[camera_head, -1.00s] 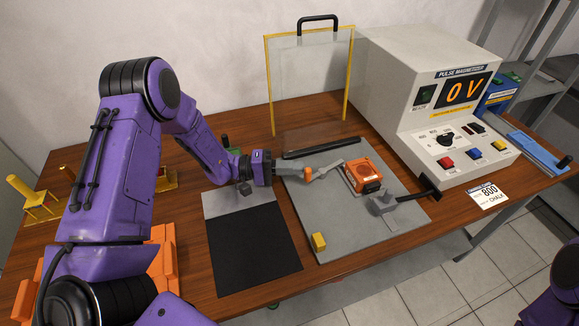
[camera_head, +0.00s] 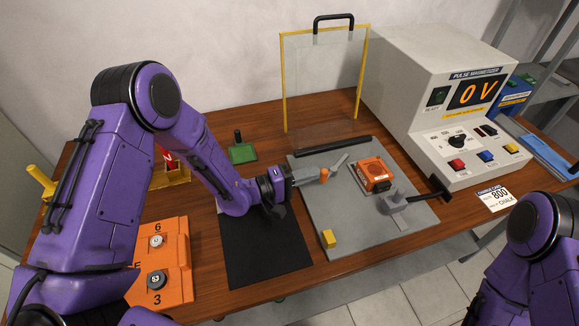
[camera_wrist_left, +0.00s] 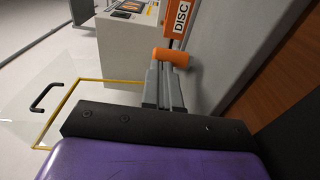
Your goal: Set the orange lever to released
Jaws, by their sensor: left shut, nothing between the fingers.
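The orange lever shows an orange knob (camera_head: 324,175) on a grey arm that slants up and right, left of the orange box on the grey plate. My left gripper (camera_head: 315,175) comes in from the left, its shut, empty fingers pointing right at the knob. In the left wrist view the orange knob (camera_wrist_left: 170,57) lies just beyond the fingertips (camera_wrist_left: 165,72); I cannot tell whether they touch it. My right gripper is not in view; part of my right arm shows at the lower right.
The grey plate (camera_head: 360,225) carries an orange box (camera_head: 374,174), a grey clamp-like part (camera_head: 398,205) and a yellow block (camera_head: 328,238). A yellow-framed clear shield (camera_head: 283,90) stands behind. The magnetizer cabinet (camera_head: 410,65) reads 0 V. A black mat (camera_head: 265,255) lies beneath my left arm.

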